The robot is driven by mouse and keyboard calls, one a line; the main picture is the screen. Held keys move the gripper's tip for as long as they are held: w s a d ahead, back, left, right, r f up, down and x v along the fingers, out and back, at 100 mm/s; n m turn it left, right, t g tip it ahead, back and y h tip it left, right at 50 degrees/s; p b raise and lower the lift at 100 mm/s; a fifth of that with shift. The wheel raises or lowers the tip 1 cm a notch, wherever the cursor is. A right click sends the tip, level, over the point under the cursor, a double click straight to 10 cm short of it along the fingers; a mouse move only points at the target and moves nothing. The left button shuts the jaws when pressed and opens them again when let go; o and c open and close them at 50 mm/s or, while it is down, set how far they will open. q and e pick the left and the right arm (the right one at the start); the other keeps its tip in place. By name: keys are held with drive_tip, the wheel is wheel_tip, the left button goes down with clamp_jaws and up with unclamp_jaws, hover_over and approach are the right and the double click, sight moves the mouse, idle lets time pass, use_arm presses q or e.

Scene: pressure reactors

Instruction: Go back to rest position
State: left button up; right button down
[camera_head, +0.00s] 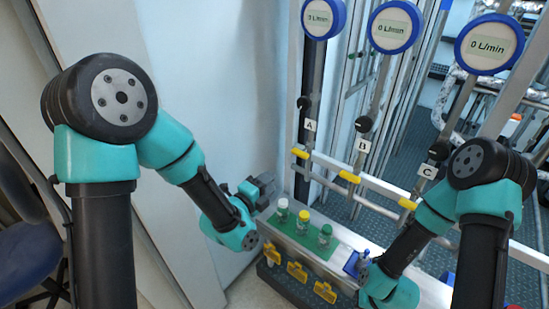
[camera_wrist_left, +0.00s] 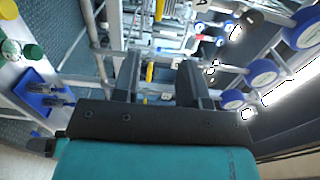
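My left gripper (camera_head: 262,188) is at the far left end of the bench rail, beside the vial with the white cap. The left wrist view shows its two dark fingers (camera_wrist_left: 158,75) spread apart, with nothing held between them. My right arm reaches down at the right to a teal wrist near the blue holder; its fingers cannot be made out. Vials with a white cap (camera_head: 282,207), a yellow cap (camera_head: 304,217) and a green cap (camera_head: 325,232) stand upright in a green rack (camera_head: 318,248).
A blue holder (camera_head: 351,264) with small blue pieces sits right of the rack. Yellow clips (camera_head: 297,271) line the bench front. A pale wall panel (camera_head: 215,80) is close on the left.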

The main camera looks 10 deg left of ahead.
sight(299, 156)
use_arm(q)
drive_tip(key=x, duration=1.6)
drive_tip(key=shift+s+a, duration=0.1)
drive_tip(key=shift+x, duration=1)
drive_tip(key=shift+s+a+n, duration=0.1)
drive_tip(key=shift+n, duration=0.6)
drive_tip(key=shift+r+n, duration=0.15)
drive_tip(key=shift+n, duration=2.15)
